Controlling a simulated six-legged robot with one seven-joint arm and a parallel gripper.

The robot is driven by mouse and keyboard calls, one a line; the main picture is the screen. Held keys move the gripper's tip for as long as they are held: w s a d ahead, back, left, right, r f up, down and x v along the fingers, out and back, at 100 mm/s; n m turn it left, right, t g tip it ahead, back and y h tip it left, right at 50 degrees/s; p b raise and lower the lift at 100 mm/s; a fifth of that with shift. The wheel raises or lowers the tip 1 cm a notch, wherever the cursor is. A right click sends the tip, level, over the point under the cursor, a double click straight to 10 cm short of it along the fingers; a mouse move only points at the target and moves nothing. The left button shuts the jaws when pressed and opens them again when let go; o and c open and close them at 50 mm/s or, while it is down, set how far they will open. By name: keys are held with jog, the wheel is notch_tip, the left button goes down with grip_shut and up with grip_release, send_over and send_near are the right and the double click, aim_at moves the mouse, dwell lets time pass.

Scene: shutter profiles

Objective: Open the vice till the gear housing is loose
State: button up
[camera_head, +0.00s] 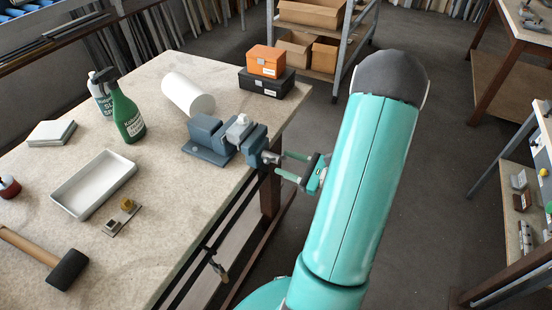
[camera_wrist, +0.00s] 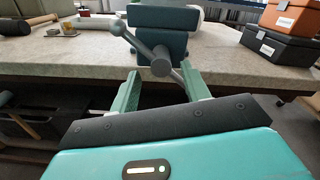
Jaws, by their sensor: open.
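The blue-grey vice (camera_head: 215,140) stands at the right edge of the workbench, and its front also shows in the wrist view (camera_wrist: 165,20). A light grey gear housing (camera_head: 238,128) sits between its jaws. The vice handle (camera_wrist: 138,40) is a grey bar with a ball end, slanting through the round screw head (camera_wrist: 161,62). My gripper (camera_head: 281,165) is open, its two green fingers pointing at the vice's screw end. In the wrist view my gripper (camera_wrist: 158,85) has its fingers on either side of the screw head and handle, with visible gaps. Contact cannot be told.
On the workbench (camera_head: 160,215) are a white roll (camera_head: 188,95), green spray bottle (camera_head: 127,115), white tray (camera_head: 92,184), mallet (camera_head: 68,268), and an orange box (camera_head: 266,61) on a black box (camera_head: 266,83). A shelf rack (camera_head: 345,50) stands behind.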

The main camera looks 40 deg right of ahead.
aim_at(276, 157)
jog(key=shift+x, duration=2.2)
jog(key=shift+d, duration=0.1)
grip_shut()
